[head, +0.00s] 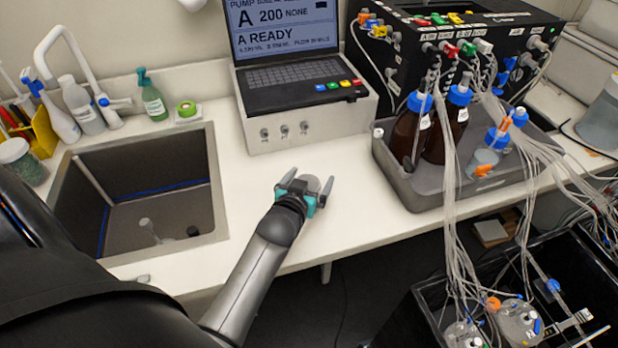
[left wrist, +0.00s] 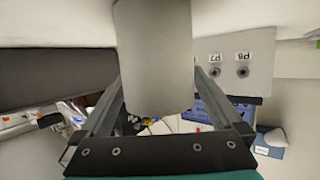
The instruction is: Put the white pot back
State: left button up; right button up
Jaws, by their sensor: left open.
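The white pot (head: 312,182) stands on the white counter between the sink and the grey tray, partly hidden by my gripper in the head view. My left gripper (head: 308,184) is open, with one finger on each side of the pot. In the left wrist view the pot (left wrist: 152,60) is a plain pale cylinder between the two spread fingers (left wrist: 160,90). A gap shows beside the pot on the right; contact on the left cannot be told. My right gripper is not in view.
The sink (head: 140,200) lies to the left. A grey box with a laptop (head: 300,120) stands behind the pot. The grey tray (head: 412,195) with brown bottles (head: 408,138) and hanging tubes is to the right. The counter around the pot is clear.

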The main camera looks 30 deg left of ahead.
pick_arm(q)
jog(key=shift+r, duration=0.2)
jog(key=p+v, duration=0.1)
jog(key=v, duration=1.1)
jog(key=shift+p, duration=0.3)
